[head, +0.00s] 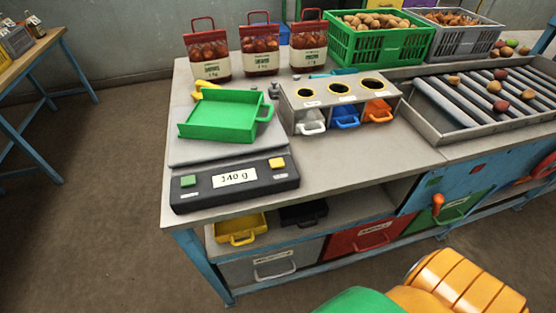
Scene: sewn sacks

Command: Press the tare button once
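The scale (235,190) stands at the near left corner of the workbench. Its dark front panel has a green button (188,181) on the left and a yellow button (277,163) on the right. Small labels sit by the buttons, too small to read, so I cannot tell which is tare. The white display (234,178) ends in "40 g"; its first digit is unclear. A green scoop-like tray (220,114) rests on the grey weighing plate (195,150). Nothing covers either button. Neither of my grippers is in view.
A metal stand (300,98) with three round holes and white, blue and orange scoops stands right of the scale. Red-topped sacks (261,60) stand behind. A roller tray (480,100) holds potatoes at right. The bench top (350,165) right of the scale is clear.

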